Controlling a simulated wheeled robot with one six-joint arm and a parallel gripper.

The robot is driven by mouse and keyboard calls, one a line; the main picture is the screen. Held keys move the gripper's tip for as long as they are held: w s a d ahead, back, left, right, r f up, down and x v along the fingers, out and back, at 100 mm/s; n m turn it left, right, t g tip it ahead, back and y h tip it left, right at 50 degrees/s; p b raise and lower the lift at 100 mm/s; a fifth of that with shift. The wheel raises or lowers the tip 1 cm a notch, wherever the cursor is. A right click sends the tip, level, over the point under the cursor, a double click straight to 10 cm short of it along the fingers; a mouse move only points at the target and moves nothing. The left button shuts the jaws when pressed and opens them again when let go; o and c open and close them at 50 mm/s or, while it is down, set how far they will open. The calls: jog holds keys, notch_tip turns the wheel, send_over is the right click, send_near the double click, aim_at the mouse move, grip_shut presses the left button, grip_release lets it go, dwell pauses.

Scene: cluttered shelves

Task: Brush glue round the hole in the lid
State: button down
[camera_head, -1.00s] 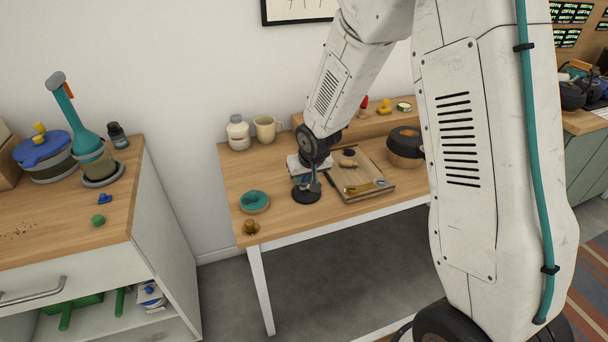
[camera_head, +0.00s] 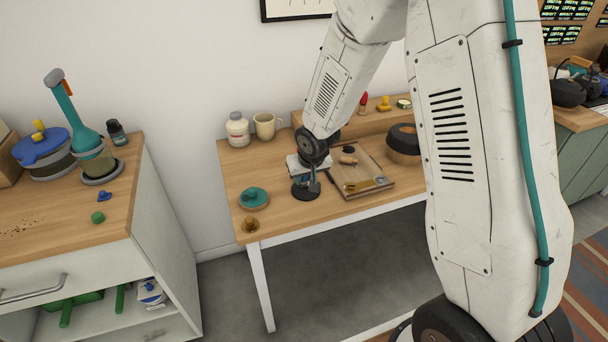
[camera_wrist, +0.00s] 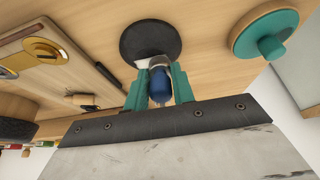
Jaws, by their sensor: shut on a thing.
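My gripper (camera_wrist: 159,88) has teal fingers shut on a blue-handled tool (camera_wrist: 160,85), likely the brush, with a pale part at its far end. In the head view my gripper (camera_head: 312,183) is over the left part of the table, and the tool is too small to make out. A round black disc (camera_wrist: 150,38) lies just beyond the tool tip; it also shows in the head view (camera_head: 305,191). I cannot tell whether they touch. A wooden board (camera_head: 360,187) with a brass plate (camera_wrist: 38,50) lies to its right in the head view. I cannot tell which is the lid; no glue shows clearly.
A teal-topped round piece (camera_head: 253,197) and a small amber piece (camera_head: 251,224) are near the table's left edge. A white bottle (camera_head: 238,130) and a mug (camera_head: 265,126) stand behind.

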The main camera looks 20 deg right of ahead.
jog(key=shift+s+f, duration=0.2)
jog(key=shift+s, duration=0.45)
jog(key=shift+w, duration=0.1)
jog(key=shift+w, duration=0.85)
jog(key=shift+w+r, duration=0.1)
jog(key=shift+r, duration=3)
